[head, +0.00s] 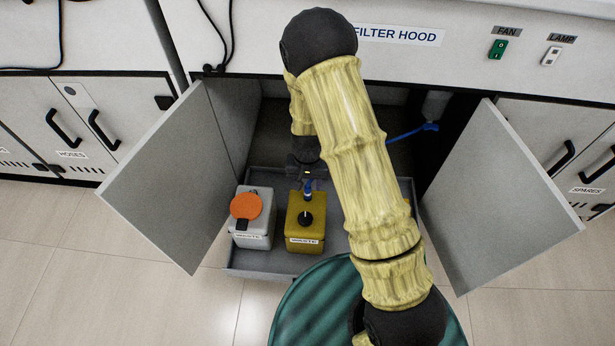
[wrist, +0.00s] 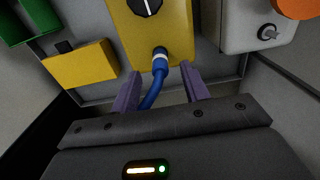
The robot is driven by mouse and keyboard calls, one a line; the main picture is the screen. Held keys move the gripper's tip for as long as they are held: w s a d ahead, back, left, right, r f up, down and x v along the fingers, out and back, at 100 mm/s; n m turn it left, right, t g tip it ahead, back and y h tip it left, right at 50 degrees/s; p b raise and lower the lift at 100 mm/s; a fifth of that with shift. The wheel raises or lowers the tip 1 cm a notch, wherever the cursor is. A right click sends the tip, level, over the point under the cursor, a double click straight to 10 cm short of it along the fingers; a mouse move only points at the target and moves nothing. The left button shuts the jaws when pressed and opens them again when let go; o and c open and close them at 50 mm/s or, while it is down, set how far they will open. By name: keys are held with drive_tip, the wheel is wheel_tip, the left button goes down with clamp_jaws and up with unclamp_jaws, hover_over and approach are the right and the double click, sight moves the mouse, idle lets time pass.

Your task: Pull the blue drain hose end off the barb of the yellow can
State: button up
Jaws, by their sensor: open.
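The yellow can (head: 318,226) stands in the pull-out tray between the open cabinet doors. It has a black cap and a "WASTE" label. It also fills the top middle of the wrist view (wrist: 180,30). The blue hose end (wrist: 160,62), with a pale band, sits at the can's edge where the barb is; the barb itself is hidden. The blue hose (wrist: 150,97) curves back between my fingers. My gripper (wrist: 161,86) is open, with its purple fingers on either side of the hose and apart from it. In the head view it is partly hidden by my arm.
A white can (head: 256,231) with an orange disc (head: 246,206) stands left of the yellow can. The grey tray (head: 262,264) holds both. Open doors flank them left (head: 160,185) and right (head: 500,195). A yellow block (wrist: 80,65) and green item (wrist: 38,17) show in the wrist view.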

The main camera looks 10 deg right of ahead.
sight(308, 187)
drive_tip(key=shift+f+b, duration=0.45)
drive_tip(key=shift+f, duration=1.05)
clamp_jaws()
drive_tip(key=shift+r, duration=0.15)
drive_tip(key=shift+r+p, duration=0.4)
drive_tip(key=shift+p, duration=0.15)
drive_tip(key=shift+r+p, duration=1.4)
drive_tip(key=shift+p, duration=0.1)
drive_tip(key=shift+r+p, duration=1.5)
drive_tip(key=shift+p, duration=0.2)
